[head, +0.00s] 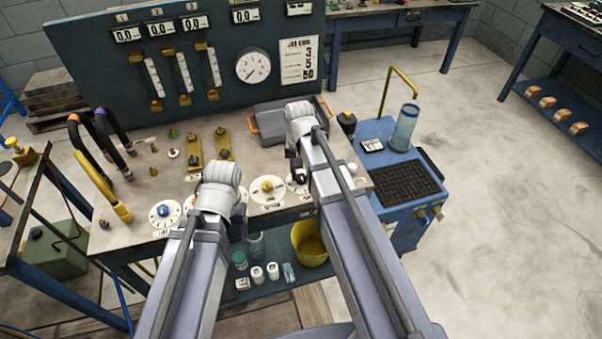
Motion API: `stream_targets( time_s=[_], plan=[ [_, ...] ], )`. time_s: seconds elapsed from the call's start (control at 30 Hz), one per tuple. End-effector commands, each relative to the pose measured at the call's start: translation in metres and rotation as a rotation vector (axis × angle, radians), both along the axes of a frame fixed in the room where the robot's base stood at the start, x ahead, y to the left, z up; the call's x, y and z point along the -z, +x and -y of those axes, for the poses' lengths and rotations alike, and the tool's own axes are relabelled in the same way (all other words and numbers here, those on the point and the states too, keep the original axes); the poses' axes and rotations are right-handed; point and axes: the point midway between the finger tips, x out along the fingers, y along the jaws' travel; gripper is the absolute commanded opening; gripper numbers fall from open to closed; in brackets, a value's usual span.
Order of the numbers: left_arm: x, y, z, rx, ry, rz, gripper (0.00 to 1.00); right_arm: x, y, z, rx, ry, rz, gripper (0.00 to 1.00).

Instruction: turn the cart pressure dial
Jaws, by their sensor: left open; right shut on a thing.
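A row of white round dials lies along the front of the grey bench top. One has a blue knob (163,211) and one a yellow knob (267,187). Another white dial (292,187) is partly covered by my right arm. My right gripper (298,170) points down at this dial and is shut on what looks like its knob, mostly hidden. My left gripper (214,212) is open over the dials further left; its wrist hides the fingers and what lies below. I cannot tell which dial is the cart pressure dial.
A blue panel (90,60) with gauges stands behind the bench top (130,205).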

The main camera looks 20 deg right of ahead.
Motion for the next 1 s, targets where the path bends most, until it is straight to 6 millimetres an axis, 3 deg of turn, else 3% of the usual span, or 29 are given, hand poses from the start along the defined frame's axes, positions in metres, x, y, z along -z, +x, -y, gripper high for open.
stream_targets(
  time_s=[0.63, 0.67, 0.9, 1.0],
  plan=[
    [0.0, 0.0, 0.0, 0.0, 0.0, 0.0, 0.71, 0.0, 0.0, 0.0001, 0.043, 0.0, 0.0, 0.0],
    [0.0, 0.0, 0.0, 0.0, 0.0, 0.0, 0.71, 0.0, 0.0, 0.0001, 0.043, 0.0, 0.0, 0.41],
    [0.0, 0.0, 0.0, 0.0, 0.0, 0.0, 0.71, 0.0, 0.0, 0.0001, 0.043, 0.0, 0.0, 0.69],
    [0.0, 0.0, 0.0, 0.0, 0.0, 0.0, 0.71, 0.0, 0.0, 0.0001, 0.043, 0.0, 0.0, 0.69]
  ],
)
